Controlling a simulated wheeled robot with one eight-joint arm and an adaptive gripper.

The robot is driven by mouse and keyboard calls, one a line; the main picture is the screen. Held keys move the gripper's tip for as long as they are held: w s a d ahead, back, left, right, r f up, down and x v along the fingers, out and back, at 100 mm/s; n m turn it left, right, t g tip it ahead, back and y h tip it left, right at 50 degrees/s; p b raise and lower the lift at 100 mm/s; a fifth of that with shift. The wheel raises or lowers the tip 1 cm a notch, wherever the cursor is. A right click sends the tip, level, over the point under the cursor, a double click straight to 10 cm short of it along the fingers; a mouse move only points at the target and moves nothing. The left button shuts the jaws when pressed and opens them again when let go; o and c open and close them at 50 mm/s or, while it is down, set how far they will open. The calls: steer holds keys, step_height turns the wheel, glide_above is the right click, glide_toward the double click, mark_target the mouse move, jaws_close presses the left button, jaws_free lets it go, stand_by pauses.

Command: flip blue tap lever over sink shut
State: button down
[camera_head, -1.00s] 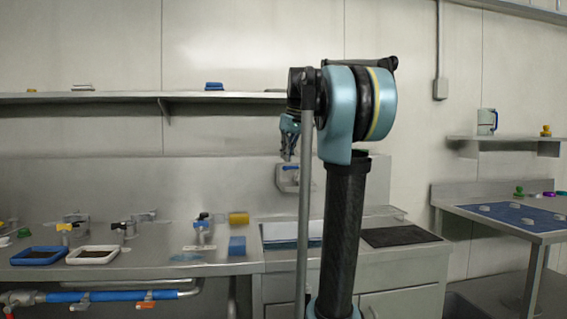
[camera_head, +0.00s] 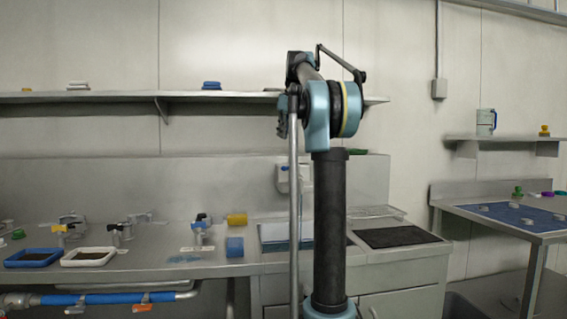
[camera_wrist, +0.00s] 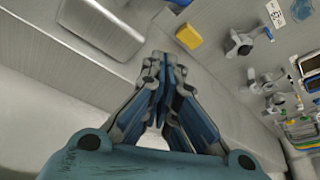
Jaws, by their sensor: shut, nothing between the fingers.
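A pale wall-mounted tap fitting (camera_head: 284,186) is on the back wall over the sink (camera_head: 273,233), with a small blue lever (camera_head: 284,167) on its upper part. My arm partly covers the fitting's right side, and the lever is too small to judge its setting. My gripper (camera_head: 282,128) is above the fitting, apart from it, with the fingers pointing down. In the wrist view my gripper (camera_wrist: 162,62) has its fingers together and empty. The wall fitting is not clearly visible there.
A black mat (camera_head: 397,237) lies right of the sink.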

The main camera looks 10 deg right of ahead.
mark_target(291, 168)
step_height(291, 168, down, 11)
steer(key=shift+f, duration=0.2)
stand_by(0.6)
